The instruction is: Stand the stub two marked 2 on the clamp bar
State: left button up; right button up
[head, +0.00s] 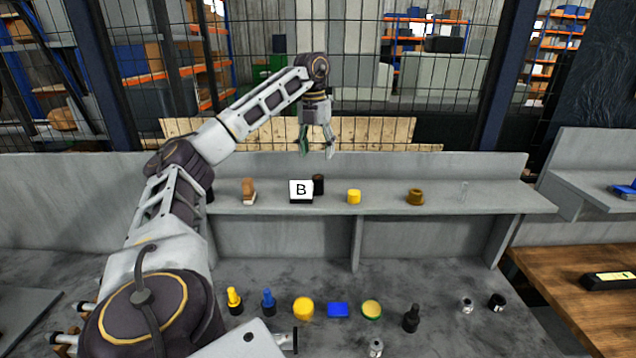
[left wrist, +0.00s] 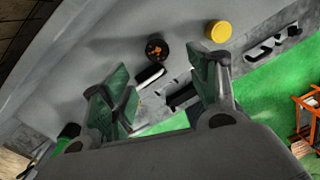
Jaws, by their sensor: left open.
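My left gripper (head: 317,145) is open and empty, pointing down above the raised shelf, near the B sign. In the left wrist view its green-padded fingers (left wrist: 162,95) are spread. Below and beyond them stands a dark round piece (left wrist: 157,50) with orange-brown marks on top; it shows in the head view as a dark brown cylinder (head: 318,183), partly behind the sign. I cannot read a 2 on any piece, so I cannot tell which is stub two. Small metallic pieces (head: 376,346) and (head: 467,305) stand on the lower bench. I cannot pick out the clamp bar with certainty.
The shelf (head: 385,209) holds a B sign (head: 300,190), a yellow cylinder (head: 353,196), a brown piece (head: 415,196) and a tan piece (head: 249,188). Several coloured items, including a black bottle (head: 411,318), stand on the lower bench. A wire fence is behind.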

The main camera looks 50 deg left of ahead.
pick_arm(q)
jog(key=shift+s+a+m+t, duration=0.15)
jog(key=shift+s+m+t, duration=0.45)
jog(key=shift+m, duration=0.5)
jog(key=shift+s+r+m+t+b, duration=0.25)
jog(key=shift+s+r+m, duration=0.2)
jog(key=shift+r+m, duration=0.3)
jog(key=shift+s+r+m+t+b, duration=0.2)
jog(key=shift+s+r+m, duration=0.35)
jog(key=shift+m, duration=0.45)
jog(key=shift+s+r+m+t+b, duration=0.25)
jog(key=shift+s+r+m, duration=0.1)
jog(key=shift+r+m, duration=0.45)
jog(key=shift+f, duration=0.1)
jog(key=b, duration=0.3)
send_over(316, 177)
jog(key=s, duration=0.2)
jog(key=x, duration=0.2)
jog(key=s+x, duration=0.1)
jog(key=x, duration=0.5)
jog(key=shift+s+f, duration=0.3)
